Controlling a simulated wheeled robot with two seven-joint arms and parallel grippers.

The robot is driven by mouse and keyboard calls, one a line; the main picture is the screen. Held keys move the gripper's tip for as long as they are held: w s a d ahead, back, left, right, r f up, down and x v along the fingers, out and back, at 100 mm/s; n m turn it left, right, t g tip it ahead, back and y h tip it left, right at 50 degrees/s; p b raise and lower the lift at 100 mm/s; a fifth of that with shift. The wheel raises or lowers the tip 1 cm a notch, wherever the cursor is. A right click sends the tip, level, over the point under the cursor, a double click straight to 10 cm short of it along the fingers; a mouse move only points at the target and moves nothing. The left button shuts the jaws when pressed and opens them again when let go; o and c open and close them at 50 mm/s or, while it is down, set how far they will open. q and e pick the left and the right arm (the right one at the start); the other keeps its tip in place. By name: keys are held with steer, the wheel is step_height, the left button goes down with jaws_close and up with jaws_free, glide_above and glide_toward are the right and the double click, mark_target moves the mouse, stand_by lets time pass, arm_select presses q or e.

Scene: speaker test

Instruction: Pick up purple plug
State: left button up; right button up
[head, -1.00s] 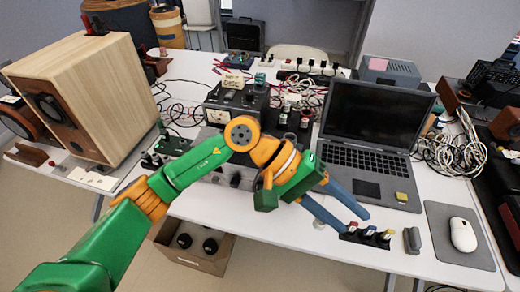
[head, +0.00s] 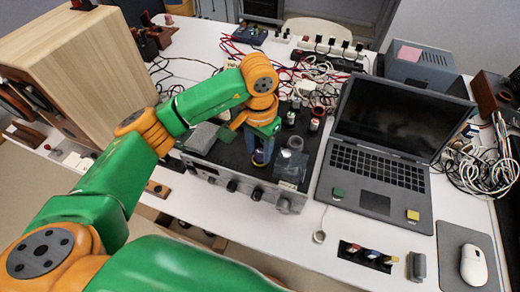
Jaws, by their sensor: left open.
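My left gripper (head: 260,152) is open and points down over the top of a black amplifier box (head: 228,158) in the head view. Its blue-grey fingers stand on either side of a small purple thing, which looks like the purple plug (head: 258,157). The fingers hide part of it, and I cannot tell whether they touch it. My right gripper is not in view.
An open laptop (head: 375,165) stands right of the amplifier. A large wooden speaker (head: 85,75) stands at the left. Cables and a power strip (head: 325,55) lie behind. A small plug holder (head: 367,256) and white mouse (head: 473,265) are at the front right.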

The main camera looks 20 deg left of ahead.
arm_select(q)
steer(key=shift+w+f, duration=0.15)
steer(key=shift+f, duration=0.4)
steer(key=shift+w+f, duration=0.15)
steer(key=shift+f, duration=0.35)
steer(key=shift+w+f, duration=0.15)
steer(key=shift+w, duration=0.05)
steer(key=shift+s, duration=0.15)
jaws_close()
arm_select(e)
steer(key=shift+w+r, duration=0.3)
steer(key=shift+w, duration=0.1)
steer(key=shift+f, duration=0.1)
